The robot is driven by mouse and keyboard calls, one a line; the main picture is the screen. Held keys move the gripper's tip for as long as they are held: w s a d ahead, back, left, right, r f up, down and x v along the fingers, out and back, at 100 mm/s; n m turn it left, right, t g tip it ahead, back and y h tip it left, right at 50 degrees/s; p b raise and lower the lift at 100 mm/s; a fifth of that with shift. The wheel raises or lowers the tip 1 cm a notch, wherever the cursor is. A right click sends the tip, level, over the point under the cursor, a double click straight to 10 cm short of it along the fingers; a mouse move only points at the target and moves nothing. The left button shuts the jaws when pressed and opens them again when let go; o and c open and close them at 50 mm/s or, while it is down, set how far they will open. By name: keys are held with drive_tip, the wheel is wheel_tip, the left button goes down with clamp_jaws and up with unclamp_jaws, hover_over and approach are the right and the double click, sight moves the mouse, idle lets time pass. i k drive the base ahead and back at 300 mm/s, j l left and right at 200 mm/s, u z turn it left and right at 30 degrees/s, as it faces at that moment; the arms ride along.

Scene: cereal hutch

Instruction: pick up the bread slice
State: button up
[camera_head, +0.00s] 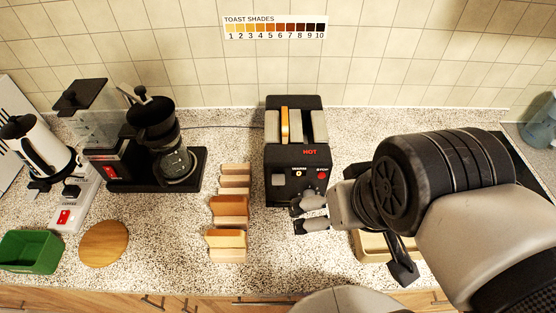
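A thin golden-tan slice (284,125) stands upright in the left slot of the black toaster (297,155), its top edge showing. It looks like the bread slice; its lower part is hidden inside the toaster. My gripper (297,216) is in front of the toaster's lower front, pointing left, well below and in front of the slice. Its two dark fingers are apart with nothing visible between them. A row of tan and brown upright pieces (229,206) stands left of my gripper; I cannot tell whether these are bread or a wooden rack.
A coffee maker (159,140), a white kettle (32,140), a green bin (31,251) and a round wooden board (104,243) are on the left. A tan tray (372,246) is partly hidden under my arm.

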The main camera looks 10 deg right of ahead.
sight(225, 205)
drive_tip(key=i+j+u, duration=0.15)
drive_tip(key=j, duration=0.5)
drive_tip(key=j+u, duration=0.1)
drive_tip(key=j, duration=0.5)
